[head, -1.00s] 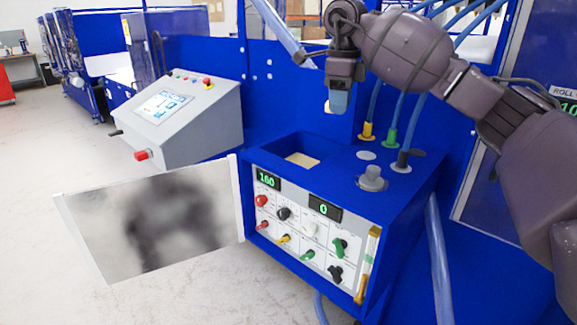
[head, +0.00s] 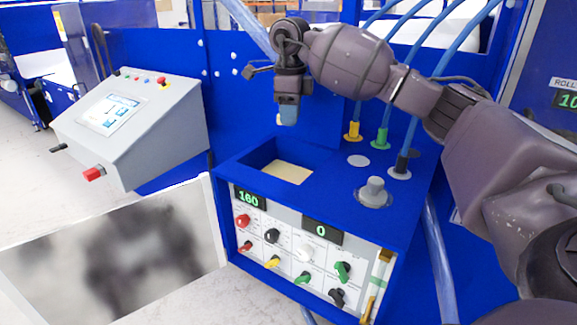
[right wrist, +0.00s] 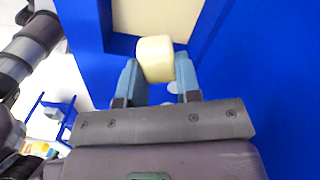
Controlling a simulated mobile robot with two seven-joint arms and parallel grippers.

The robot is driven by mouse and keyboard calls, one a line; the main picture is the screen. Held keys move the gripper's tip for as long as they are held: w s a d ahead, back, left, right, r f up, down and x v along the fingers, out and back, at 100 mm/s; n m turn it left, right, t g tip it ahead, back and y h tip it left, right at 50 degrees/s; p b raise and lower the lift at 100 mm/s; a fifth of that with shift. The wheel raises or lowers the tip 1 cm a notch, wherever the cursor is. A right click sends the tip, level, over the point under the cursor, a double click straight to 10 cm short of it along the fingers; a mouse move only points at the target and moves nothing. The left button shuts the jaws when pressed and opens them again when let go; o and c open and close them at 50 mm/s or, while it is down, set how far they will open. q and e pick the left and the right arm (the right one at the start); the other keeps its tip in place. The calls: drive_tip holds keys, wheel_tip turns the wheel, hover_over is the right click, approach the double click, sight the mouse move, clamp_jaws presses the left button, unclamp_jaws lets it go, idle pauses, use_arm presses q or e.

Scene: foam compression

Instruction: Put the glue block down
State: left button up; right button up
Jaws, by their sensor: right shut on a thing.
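My right gripper (head: 287,114) is above the blue machine top (head: 325,172), over the back side of its square recess. In the right wrist view my gripper (right wrist: 156,75) is shut on the cream glue block (right wrist: 154,58), held between its two blue fingertips. In the head view the block is mostly hidden by the fingers. The square recess (head: 286,173) has a pale cream floor. Its floor also shows beyond the block in the right wrist view (right wrist: 150,14). The block is held clear above the top. My left gripper is not in view.
A silver knob (head: 374,190) and yellow, green and dark hose fittings (head: 382,138) stand right of the recess. The front panel (head: 295,258) carries coloured knobs and displays reading 160 and 0. An open reflective door (head: 130,255) and a grey touchscreen console (head: 135,120) are at left.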

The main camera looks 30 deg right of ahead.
wheel_tip(320, 180, down, 13)
drive_tip(key=shift+w+p, duration=0.1)
drive_tip(key=shift+p, duration=0.55)
drive_tip(key=shift+f, duration=0.35)
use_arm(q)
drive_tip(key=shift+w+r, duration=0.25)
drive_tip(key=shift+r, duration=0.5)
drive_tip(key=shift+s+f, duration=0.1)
use_arm(e)
drive_tip(key=shift+f, duration=0.1)
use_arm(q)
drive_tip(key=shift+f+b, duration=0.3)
use_arm(e)
drive_tip(key=shift+f, duration=0.25)
drive_tip(key=shift+f, duration=0.3)
